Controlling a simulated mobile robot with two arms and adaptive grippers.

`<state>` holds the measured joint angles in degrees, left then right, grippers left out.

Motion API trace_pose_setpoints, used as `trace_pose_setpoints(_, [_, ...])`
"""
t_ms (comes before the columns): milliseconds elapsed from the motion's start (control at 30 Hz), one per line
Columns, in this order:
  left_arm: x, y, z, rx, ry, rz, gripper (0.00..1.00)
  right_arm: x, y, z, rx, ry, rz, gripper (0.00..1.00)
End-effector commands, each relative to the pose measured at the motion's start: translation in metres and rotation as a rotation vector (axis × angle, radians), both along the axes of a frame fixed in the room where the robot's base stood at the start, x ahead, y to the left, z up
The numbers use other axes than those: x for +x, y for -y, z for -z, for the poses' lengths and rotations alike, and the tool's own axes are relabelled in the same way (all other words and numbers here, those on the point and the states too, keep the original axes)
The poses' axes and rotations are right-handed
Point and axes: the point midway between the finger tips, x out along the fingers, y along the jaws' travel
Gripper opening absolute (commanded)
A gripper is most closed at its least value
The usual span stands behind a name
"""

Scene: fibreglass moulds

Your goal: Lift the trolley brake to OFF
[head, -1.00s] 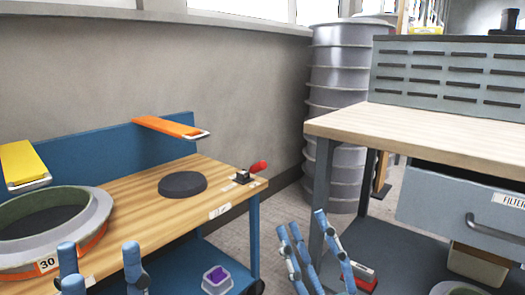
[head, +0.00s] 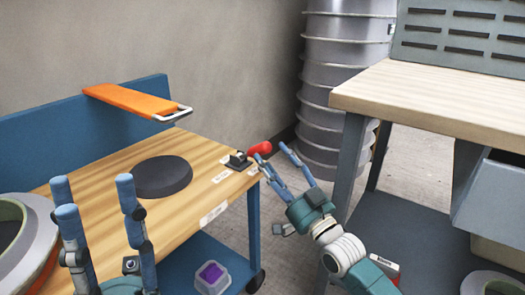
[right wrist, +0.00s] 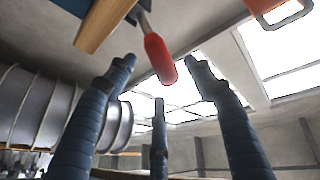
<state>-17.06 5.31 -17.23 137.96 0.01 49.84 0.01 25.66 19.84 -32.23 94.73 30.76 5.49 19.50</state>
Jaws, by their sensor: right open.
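The trolley brake is a red-handled lever (head: 259,148) on a dark base (head: 238,161) at the right corner of the blue trolley's wooden top (head: 205,185). Its handle sticks out past the edge. My right gripper (head: 273,158) is open, its fingertips close to the red handle. In the right wrist view the red handle (right wrist: 159,58) hangs between the spread fingers of the gripper (right wrist: 160,85), and contact cannot be told. My left gripper (head: 95,190) is open and empty at the lower left, in front of the trolley top.
A black disc (head: 161,176) lies on the trolley top. A ring mould (head: 35,235) sits at left. A workbench (head: 440,105) stands at right, and a purple-topped box (head: 211,277) is on the lower shelf.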

Motion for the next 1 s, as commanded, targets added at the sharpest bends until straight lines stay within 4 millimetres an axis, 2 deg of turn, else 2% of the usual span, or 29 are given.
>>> trace_pose_setpoints(100, [0.001,0.001,0.000,0.003,0.024,-0.001,0.40,0.018,-0.011,-0.007,0.002,0.003,0.000,0.53])
trace_pose_setpoints(300, [0.002,0.002,-0.005,0.006,0.048,-0.003,0.40,0.036,-0.023,-0.016,0.001,0.001,0.001,0.53])
trace_pose_setpoints(667, [0.003,0.003,-0.007,0.008,0.052,-0.003,0.40,0.041,-0.027,-0.019,0.000,0.000,0.000,0.53])
trace_pose_setpoints(767, [0.003,0.003,-0.007,0.008,0.052,-0.003,0.40,0.040,-0.026,-0.019,0.000,0.000,0.000,0.37])
trace_pose_setpoints(933, [0.002,0.003,-0.007,0.008,0.052,-0.003,0.40,0.040,-0.026,-0.019,0.000,0.000,0.000,0.03])
trace_pose_setpoints(1000, [0.002,0.003,-0.007,0.008,0.052,-0.003,0.40,0.040,-0.026,-0.019,0.000,0.000,0.000,0.00])
